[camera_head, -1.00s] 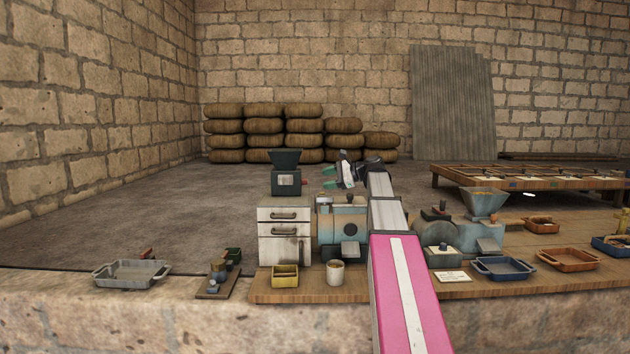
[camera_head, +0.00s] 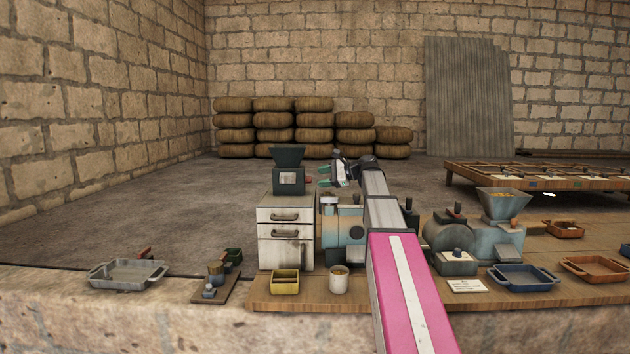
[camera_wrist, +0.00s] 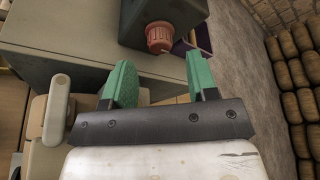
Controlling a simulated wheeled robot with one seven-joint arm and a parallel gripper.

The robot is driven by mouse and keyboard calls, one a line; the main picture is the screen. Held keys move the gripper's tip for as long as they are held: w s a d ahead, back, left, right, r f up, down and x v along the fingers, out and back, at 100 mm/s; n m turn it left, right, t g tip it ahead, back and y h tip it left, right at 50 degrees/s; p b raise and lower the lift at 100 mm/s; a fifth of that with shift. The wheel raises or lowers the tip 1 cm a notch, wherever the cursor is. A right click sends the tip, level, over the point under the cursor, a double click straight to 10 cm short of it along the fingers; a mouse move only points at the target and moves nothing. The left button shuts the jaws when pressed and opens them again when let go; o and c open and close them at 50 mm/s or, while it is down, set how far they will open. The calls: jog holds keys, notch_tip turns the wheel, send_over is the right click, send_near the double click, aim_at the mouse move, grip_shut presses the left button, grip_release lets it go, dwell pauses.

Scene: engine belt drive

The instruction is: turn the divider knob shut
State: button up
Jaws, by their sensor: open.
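A red-orange ridged knob (camera_wrist: 160,37) sticks out from the side of a dark green hopper unit (camera_wrist: 190,12) in the wrist view. In the head view the knob (camera_head: 309,179) shows small on the right side of the same unit (camera_head: 288,158), which stands on a white drawer cabinet (camera_head: 285,244). My gripper (camera_wrist: 161,73) is open with its green fingers apart, pointing at the knob. The knob lies just beyond the fingertips, roughly centred between them, and nothing is held. In the head view my gripper (camera_head: 326,176) is right of the knob. The knob's turned position cannot be told.
A blue-grey machine (camera_head: 343,226) stands right of the cabinet, under my arm. A yellow bin (camera_head: 285,283) and a cream cup (camera_head: 339,280) stand in front. A second hopper machine (camera_head: 498,240) and several trays lie right. Stacked sacks (camera_head: 270,135) are far behind.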

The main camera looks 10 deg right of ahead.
jog(key=shift+x, duration=1.85)
jog(key=c, duration=0.9)
jog(key=shift+n+t, duration=0.4)
jog(key=shift+n, duration=0.2)
jog(key=o, duration=0.9)
jog(key=shift+s, duration=0.1)
jog(key=v, duration=1)
jog(key=shift+s+d, duration=0.1)
jog(key=shift+d, duration=0.3)
